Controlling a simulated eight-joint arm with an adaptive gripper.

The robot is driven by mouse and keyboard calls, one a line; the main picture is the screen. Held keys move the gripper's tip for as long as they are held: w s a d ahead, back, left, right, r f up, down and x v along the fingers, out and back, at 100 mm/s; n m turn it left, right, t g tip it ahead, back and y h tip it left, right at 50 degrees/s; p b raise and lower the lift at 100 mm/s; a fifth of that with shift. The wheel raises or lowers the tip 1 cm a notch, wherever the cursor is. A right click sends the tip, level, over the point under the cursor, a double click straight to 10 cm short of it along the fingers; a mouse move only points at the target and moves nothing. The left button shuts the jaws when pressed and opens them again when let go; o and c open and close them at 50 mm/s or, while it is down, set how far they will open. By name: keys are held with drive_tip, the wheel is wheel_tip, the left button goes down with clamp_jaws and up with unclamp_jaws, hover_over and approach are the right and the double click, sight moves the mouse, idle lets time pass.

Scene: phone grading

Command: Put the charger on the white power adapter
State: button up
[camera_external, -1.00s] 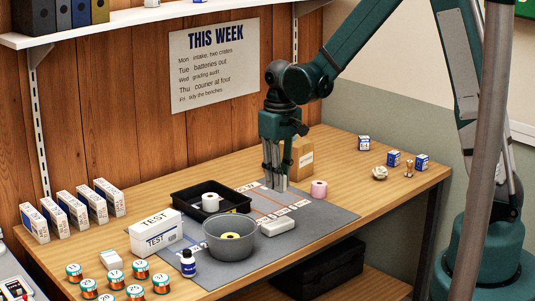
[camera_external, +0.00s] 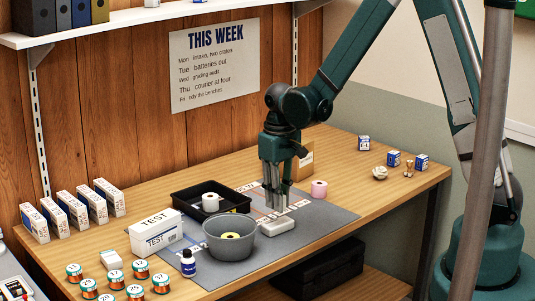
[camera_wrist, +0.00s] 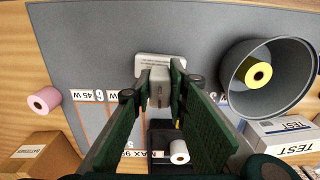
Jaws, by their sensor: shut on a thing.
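The white power adapter (camera_external: 277,226) lies flat on the grey mat, right of the grey bowl. It also shows in the wrist view (camera_wrist: 160,63), just beyond my fingertips. My gripper (camera_external: 278,208) points down at the adapter's far edge. In the wrist view my gripper (camera_wrist: 160,84) is shut on a small pale block, seemingly the charger (camera_wrist: 160,97). In the external view the fingers hide most of the charger. I cannot tell whether the charger touches the adapter.
The grey bowl (camera_external: 217,245) with a yellow roll (camera_external: 231,236) stands close left of the adapter. A black tray (camera_external: 183,205) holds a white roll. A pink roll (camera_external: 319,189) and a cardboard box (camera_external: 304,163) stand behind to the right. The grey mat (camera_external: 325,222) is clear right of the adapter.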

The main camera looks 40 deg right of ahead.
drive_tip(key=shift+f, duration=1.85)
drive_tip(key=shift+f+b, duration=0.15)
drive_tip(key=shift+b, duration=0.25)
drive_tip(key=o, duration=0.9)
drive_tip(key=shift+r+p, duration=0.9)
drive_tip(key=shift+r, duration=5.25)
drive_tip(key=shift+r, duration=0.15)
